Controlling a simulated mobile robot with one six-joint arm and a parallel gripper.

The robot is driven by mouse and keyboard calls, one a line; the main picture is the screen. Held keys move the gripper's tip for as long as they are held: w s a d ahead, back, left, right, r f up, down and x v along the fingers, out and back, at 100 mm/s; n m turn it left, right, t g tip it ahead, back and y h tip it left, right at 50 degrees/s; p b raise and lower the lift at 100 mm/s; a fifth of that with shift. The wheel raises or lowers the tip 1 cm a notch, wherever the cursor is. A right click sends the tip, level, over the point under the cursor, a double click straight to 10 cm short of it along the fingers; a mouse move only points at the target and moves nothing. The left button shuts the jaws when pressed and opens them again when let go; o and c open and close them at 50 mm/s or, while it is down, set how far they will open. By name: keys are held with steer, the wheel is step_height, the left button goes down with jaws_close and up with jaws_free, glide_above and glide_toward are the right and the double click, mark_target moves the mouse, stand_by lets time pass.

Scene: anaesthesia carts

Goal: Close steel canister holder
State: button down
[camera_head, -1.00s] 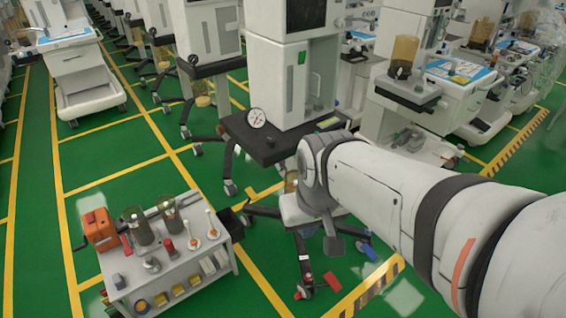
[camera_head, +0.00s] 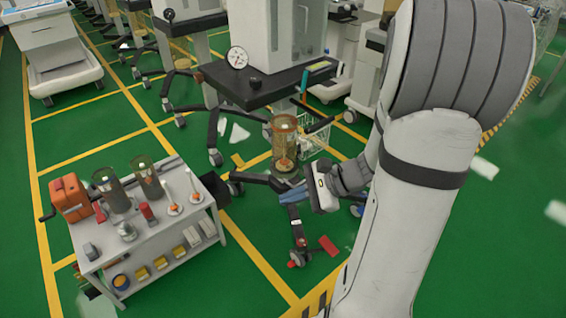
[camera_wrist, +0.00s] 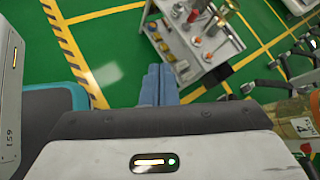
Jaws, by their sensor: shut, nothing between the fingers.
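An amber, see-through canister in a metal-framed holder (camera_head: 284,138) is under the dark shelf of the anaesthesia cart in the head view. An amber canister (camera_wrist: 290,114) also shows at the right edge of the wrist view, cut off by the frame. I cannot tell whether the holder is open or shut. My gripper (camera_head: 290,195), with blue fingers, is below and close to the holder in the head view, over the cart's wheeled base. In the wrist view my gripper (camera_wrist: 158,85) has its fingers together and empty, pointing away from the canister.
The cart's dark shelf (camera_head: 262,86) carries a gauge and overhangs the holder. A white wire basket (camera_head: 316,138) is right of the canister. A grey tool trolley (camera_head: 160,235) with an orange box and glass cylinders stands at left. Green floor lies between trolley and cart base.

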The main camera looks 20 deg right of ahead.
steer(key=w+d+f+m+t+h+b, duration=0.2)
steer(key=d+f+m+t+b, duration=0.25)
steer(key=d+f+m, duration=0.35)
steer(key=w+d+f+m+t+h+b, duration=0.25)
steer(key=d+f+m+t, duration=0.3)
steer(key=d+f, duration=0.35)
steer(key=r+b+x, duration=0.1)
steer(key=b+x, duration=0.3)
steer(key=x, duration=0.9)
steer(key=shift+w+d, duration=0.3)
